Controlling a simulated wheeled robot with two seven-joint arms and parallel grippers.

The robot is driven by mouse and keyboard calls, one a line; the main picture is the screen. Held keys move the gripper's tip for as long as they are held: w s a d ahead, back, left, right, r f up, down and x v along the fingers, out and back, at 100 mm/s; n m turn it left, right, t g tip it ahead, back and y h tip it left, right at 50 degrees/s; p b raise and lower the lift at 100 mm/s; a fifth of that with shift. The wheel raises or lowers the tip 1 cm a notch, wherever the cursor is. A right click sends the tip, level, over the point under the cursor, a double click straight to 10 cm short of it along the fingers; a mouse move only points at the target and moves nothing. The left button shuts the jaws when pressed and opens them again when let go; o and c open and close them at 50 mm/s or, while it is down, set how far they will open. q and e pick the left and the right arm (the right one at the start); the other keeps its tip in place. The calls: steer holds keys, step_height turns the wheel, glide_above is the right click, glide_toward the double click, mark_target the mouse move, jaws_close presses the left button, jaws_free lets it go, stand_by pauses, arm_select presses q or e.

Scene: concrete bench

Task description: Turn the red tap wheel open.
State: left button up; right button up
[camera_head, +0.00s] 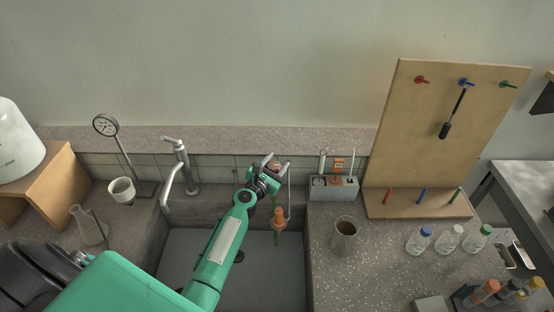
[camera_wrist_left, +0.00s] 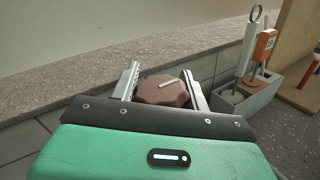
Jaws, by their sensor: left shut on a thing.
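In the head view the wheel (camera_head: 274,166) is partly covered by my left gripper. My left gripper (camera_head: 270,172) is shut on the wheel, with one finger on each side of it, as the left wrist view (camera_wrist_left: 163,84) also shows. The wheel sits at the back of the sink, by a thin upright pipe. My right gripper is not in view.
A grey sink (camera_head: 275,265) lies below my left arm. A chrome faucet (camera_head: 182,165) stands left of it. An orange-handled item (camera_head: 279,217) hangs near the wheel, over the sink.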

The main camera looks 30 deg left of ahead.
arm_select(q)
steer(key=shift+a+n+y+p, duration=0.1)
steer(key=shift+n+y+p, duration=0.2)
steer(key=shift+n+y, duration=1.25)
steer(key=shift+y, duration=0.75)
steer(key=o, duration=1)
steer(key=shift+s, duration=0.15)
steer(key=v, duration=0.7)
steer(key=shift+s+r, duration=0.1)
steer(key=shift+s, duration=0.05)
